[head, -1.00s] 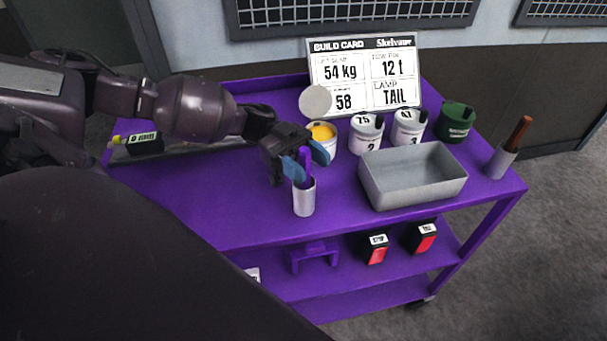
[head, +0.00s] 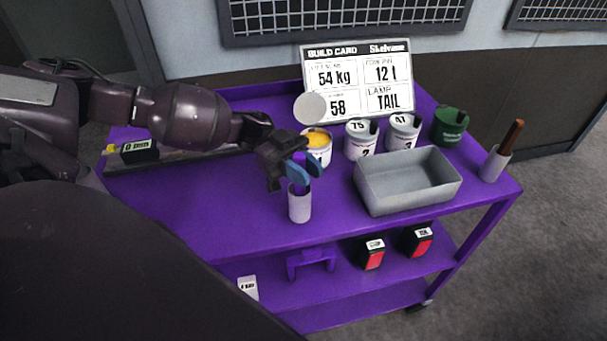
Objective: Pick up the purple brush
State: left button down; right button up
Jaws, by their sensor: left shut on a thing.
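The purple brush (head: 301,186) stands upright in a white cylindrical holder (head: 299,205) near the front of the purple cart top. Only part of its purple handle shows; its lower end is hidden inside the holder. My left gripper (head: 302,169) reaches in from the left, with its blue fingertips shut on the brush's handle just above the holder's rim. My right gripper is not in view.
A grey tray (head: 408,181) is right of the holder. Behind are an open yellow tub (head: 317,146), white tubs (head: 361,139), a green tub (head: 450,126) and the build card (head: 358,80). A brown-handled tool stands in another holder (head: 495,163). The cart's front left is clear.

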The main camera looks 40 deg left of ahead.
pick_arm(q)
notch_tip(320, 180, up, 20)
jog(key=p, duration=0.1)
dwell(0.5)
jog(key=shift+f, duration=0.1)
dwell(0.5)
dwell(0.7)
